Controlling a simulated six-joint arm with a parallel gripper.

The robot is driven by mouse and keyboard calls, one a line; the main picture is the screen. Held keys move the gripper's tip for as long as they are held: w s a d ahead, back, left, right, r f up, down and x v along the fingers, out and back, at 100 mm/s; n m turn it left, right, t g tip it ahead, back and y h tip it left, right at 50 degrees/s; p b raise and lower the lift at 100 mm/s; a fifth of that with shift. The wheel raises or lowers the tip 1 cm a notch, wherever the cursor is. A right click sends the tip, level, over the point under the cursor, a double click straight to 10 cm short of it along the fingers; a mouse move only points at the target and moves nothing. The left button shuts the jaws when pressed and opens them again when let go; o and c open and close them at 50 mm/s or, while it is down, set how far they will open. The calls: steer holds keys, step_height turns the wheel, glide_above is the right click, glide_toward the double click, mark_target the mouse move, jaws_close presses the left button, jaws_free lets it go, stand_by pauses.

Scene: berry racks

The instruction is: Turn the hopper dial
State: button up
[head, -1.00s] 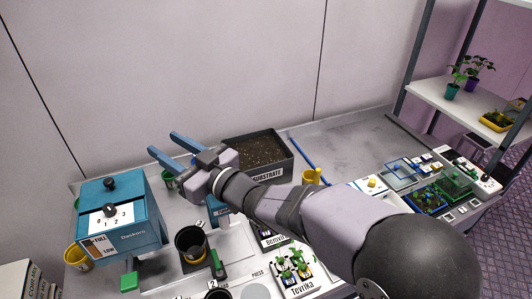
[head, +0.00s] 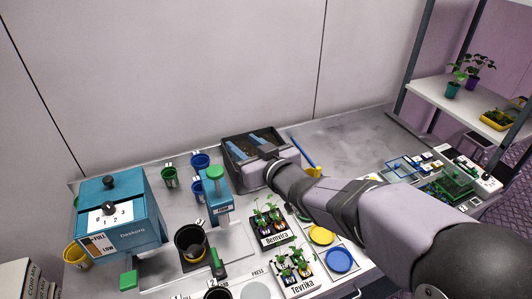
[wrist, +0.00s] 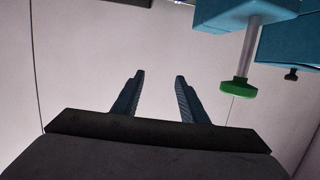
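The hopper is a teal box (head: 140,215) at the left of the bench in the head view, with a black knob (head: 109,181) on its lid. Its dial (head: 109,208) is small and dark on a white plate marked 1, 2, 3; its exact setting is too small to tell. My gripper (head: 248,142) is open and empty, over the dark substrate tray, well to the right of the hopper and apart from it. In the wrist view my gripper (wrist: 160,75) has nothing between its fingers.
A teal stand with a green knob (head: 215,173) stands between hopper and gripper. Green (head: 169,178) and blue (head: 200,161) cups stand behind; a black pot (head: 190,243) is in front. The substrate tray (head: 285,150) is under my gripper. Seedling trays (head: 270,240) stand before my arm.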

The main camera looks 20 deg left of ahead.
mark_target(112, 208)
steer(key=shift+m+h, duration=0.6)
steer(key=shift+h, duration=0.3)
steer(key=shift+w+d+f, duration=0.35)
steer(key=shift+d+f, duration=0.05)
steer(key=shift+d, duration=0.4)
steer(key=shift+w+d+f, duration=0.4)
steer(key=shift+d+f, duration=0.05)
steer(key=shift+d, duration=0.3)
steer(key=shift+w+d+f, duration=0.35)
steer(key=shift+d+f, duration=0.05)
steer(key=shift+d, duration=0.4)
steer(key=shift+r, duration=0.1)
